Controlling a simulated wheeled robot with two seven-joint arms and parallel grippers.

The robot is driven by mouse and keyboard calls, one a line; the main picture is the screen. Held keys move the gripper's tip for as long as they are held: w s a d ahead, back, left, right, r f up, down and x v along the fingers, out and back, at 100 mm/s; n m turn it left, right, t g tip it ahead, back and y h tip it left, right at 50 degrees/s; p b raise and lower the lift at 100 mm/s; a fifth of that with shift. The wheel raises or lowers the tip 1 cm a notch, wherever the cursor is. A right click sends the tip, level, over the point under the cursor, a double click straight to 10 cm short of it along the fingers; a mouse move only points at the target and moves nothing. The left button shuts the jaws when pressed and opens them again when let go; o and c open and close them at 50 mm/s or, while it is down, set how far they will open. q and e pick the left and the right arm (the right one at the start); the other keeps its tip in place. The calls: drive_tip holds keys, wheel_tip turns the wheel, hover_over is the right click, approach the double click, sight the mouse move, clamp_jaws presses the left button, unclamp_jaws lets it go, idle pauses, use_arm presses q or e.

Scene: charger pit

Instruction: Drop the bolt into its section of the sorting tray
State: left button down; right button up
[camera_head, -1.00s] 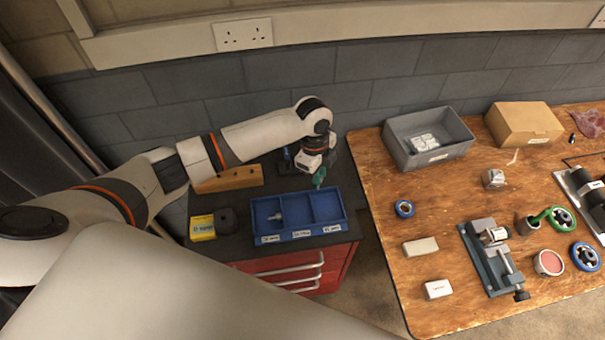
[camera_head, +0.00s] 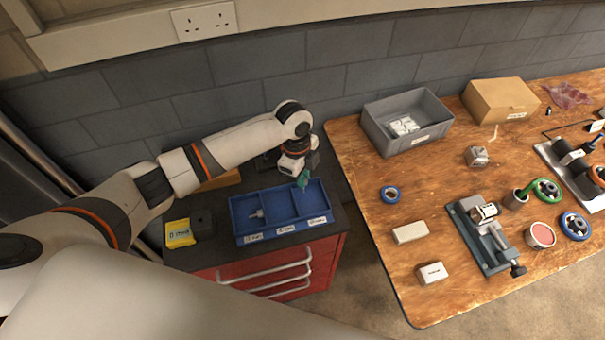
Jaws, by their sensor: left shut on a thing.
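The blue sorting tray (camera_head: 234,222) sits on the red tool cabinet and has three sections side by side, with white labels on its front whose text I cannot read. A small silver, bolt-like piece (camera_head: 257,213) lies in the left section. My left gripper (camera_head: 303,180) has teal fingers and is at the back of the tray's right section, seemingly just above it. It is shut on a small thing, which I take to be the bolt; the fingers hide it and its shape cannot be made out. My right gripper is not in view.
A yellow box (camera_head: 180,234) and a dark block (camera_head: 203,224) stand left of the tray. A wooden block (camera_head: 222,180) is behind it, partly under my arm. Right, across a gap, the wooden workbench (camera_head: 365,163) bears a grey bin (camera_head: 377,134), a cardboard box and a vise.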

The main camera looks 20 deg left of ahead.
use_arm(q)
drive_tip(key=c, duration=1.3)
unclamp_jaws()
drive_tip(key=shift+o, duration=0.2)
drive_tip(key=shift+r, duration=0.1)
wheel_tip(320, 180, up, 12)
drive_tip(key=a+b, duration=0.1)
drive_tip(key=b, duration=0.1)
drive_tip(key=shift+a, duration=0.2)
drive_tip(key=shift+w, duration=0.1)
